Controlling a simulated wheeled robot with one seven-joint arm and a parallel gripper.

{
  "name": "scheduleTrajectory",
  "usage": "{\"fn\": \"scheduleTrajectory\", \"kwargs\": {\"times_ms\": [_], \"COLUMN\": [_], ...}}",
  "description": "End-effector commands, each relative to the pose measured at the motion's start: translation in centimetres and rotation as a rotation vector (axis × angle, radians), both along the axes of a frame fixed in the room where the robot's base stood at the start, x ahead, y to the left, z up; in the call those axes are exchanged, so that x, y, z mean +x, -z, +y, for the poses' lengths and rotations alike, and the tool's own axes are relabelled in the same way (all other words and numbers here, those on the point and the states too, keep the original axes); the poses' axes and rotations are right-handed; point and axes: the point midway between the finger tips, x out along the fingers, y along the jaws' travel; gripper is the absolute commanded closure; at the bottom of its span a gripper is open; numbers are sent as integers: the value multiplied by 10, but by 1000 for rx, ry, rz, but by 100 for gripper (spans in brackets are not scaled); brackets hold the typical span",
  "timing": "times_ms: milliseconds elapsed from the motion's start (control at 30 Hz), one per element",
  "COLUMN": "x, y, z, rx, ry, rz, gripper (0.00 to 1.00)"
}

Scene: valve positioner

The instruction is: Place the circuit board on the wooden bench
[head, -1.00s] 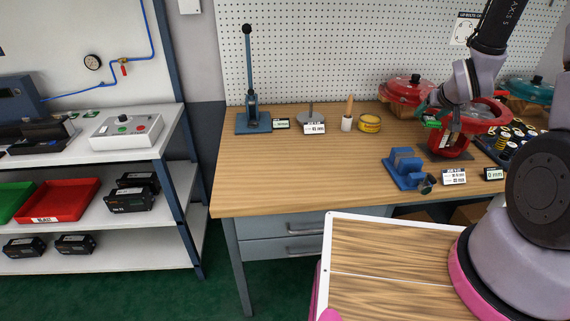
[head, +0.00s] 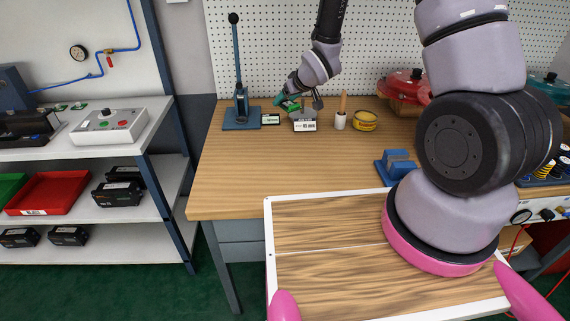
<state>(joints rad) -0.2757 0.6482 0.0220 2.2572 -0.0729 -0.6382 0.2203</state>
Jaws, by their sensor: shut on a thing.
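The wooden bench (head: 262,165) spans the middle of the head view, with a bare stretch of top at its left and centre. My gripper (head: 287,101) is over the back of the bench, in front of the pegboard, and is shut on a small green circuit board (head: 290,105). The board appears above the bench top, close to a grey stand with a label (head: 304,125). My wrist hides part of the board, and its exact height over the bench cannot be told.
A blue lever press (head: 239,115) stands at the back left. A brush with a wooden handle (head: 341,112) and a yellow tin (head: 364,121) stand right of the label. My arm hides the bench's right part.

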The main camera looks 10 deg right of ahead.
Motion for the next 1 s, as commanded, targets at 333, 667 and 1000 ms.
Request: {"fn": "scheduleTrajectory", "kwargs": {"times_ms": [333, 667, 1000], "x": [-16, -18, -18], "y": [34, 86, 123], "z": [113, 117, 117], "rx": [2, 1, 1], "ry": [-260, -270, -270], "rz": [2, 2, 2], "gripper": [86, 86, 86]}}
